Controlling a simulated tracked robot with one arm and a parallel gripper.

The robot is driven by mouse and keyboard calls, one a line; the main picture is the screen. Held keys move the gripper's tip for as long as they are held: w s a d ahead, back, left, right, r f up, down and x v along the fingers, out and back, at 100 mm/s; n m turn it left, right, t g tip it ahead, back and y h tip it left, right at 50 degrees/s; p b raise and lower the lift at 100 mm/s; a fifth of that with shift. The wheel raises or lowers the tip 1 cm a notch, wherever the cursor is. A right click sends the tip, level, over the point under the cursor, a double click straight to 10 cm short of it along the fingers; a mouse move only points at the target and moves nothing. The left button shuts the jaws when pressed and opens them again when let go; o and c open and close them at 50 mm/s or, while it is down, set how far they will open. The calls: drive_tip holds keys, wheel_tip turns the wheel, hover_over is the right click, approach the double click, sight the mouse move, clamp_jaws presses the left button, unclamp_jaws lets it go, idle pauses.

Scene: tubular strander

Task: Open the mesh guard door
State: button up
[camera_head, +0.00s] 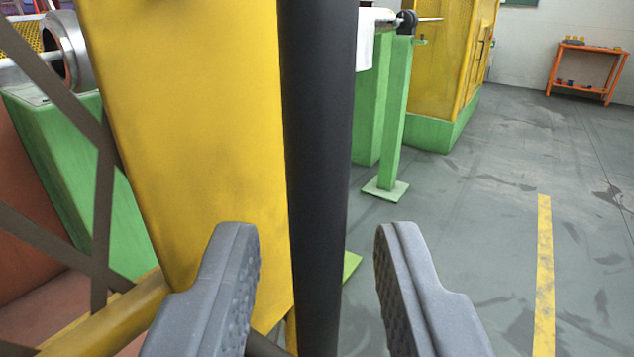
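A yellow upright panel (190,130), which looks like the frame edge of the mesh guard door, fills the left middle of the view. Dark crossing mesh strips (104,210) show at its left, with a yellow lower rail (115,318) below. A thick black vertical bar (318,120), seemingly the door's handle, runs from top to bottom along the panel's right side. My gripper (312,232) is open, with one grey finger on each side of the bar. A gap shows between the bar and the right finger. The left finger is closer to the bar, with yellow visible between them. The bar's ends are out of view.
Behind the mesh stands a green machine base (75,170) with a metal roller (68,45). A green post (392,120) and a yellow mesh enclosure (440,65) stand further back. An orange shelf (585,72) is by the wall. Grey floor (460,240) with a yellow line (544,280) is open at right.

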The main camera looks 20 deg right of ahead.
drive_tip(key=shift+x, duration=0.95)
